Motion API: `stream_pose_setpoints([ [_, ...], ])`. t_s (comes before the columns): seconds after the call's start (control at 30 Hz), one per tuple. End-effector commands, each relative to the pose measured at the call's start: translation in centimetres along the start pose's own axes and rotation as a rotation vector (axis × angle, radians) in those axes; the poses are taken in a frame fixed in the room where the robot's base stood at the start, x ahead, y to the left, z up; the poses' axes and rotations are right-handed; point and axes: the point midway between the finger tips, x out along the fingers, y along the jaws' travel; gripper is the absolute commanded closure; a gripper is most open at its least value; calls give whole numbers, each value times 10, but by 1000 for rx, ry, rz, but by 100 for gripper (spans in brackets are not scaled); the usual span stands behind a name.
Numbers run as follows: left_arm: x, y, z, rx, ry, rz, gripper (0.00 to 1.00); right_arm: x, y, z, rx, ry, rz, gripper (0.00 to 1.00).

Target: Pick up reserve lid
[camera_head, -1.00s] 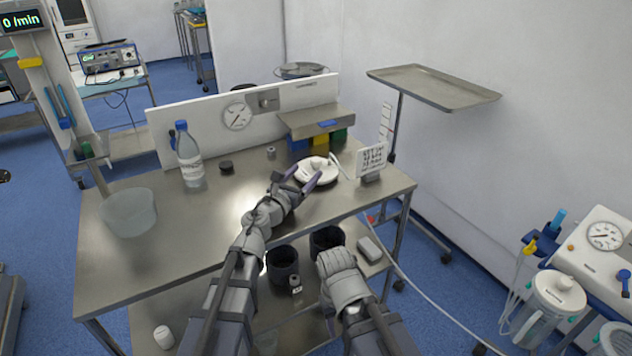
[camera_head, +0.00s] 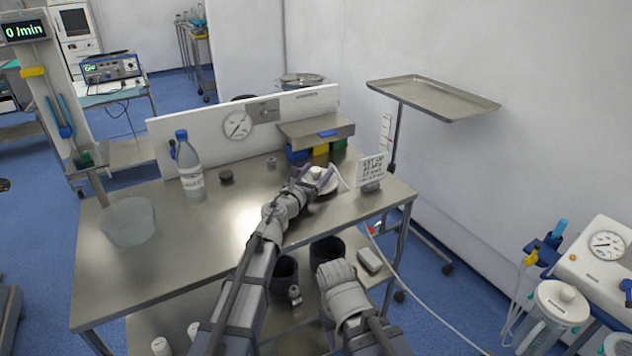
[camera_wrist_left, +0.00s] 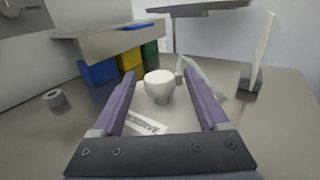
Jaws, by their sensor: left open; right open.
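The reserve lid (camera_head: 322,187) is a white round lid with a knob, lying on the steel table at its right back part. In the left wrist view its pale knob (camera_wrist_left: 159,82) stands upright between my fingers, with a strip lettered RESERVE (camera_wrist_left: 146,122) in front of it. My left gripper (camera_head: 315,174) is open, with one finger on each side of the knob and a gap visible on both sides. It hides part of the lid in the head view. My right arm is low at the table's front edge; its gripper fingers are hidden.
A steel shelf (camera_head: 315,131) with coloured bins stands behind the lid. A small sign (camera_head: 374,168) and a white tube are to its right. A bottle (camera_head: 189,167) and a clear bowl (camera_head: 127,222) stand at the left.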

Motion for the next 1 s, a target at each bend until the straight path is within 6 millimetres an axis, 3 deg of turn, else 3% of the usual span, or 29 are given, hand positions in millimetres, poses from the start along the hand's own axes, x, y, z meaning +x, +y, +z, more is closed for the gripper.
stream_pose_setpoints([
  [0.07, 0, 0, 0, 0, 0, 0, 26, 0, 0, 0, 0, 0, 0, 50],
  [0.7, -1, 0, 0, 0, 0, 1, 98, 0, 0, 0, 0, 0, 0, 50],
  [1.0, -1, 0, 0, 0, 0, 1, 100, 0, 0, 0, 0, 0, 0, 50],
])
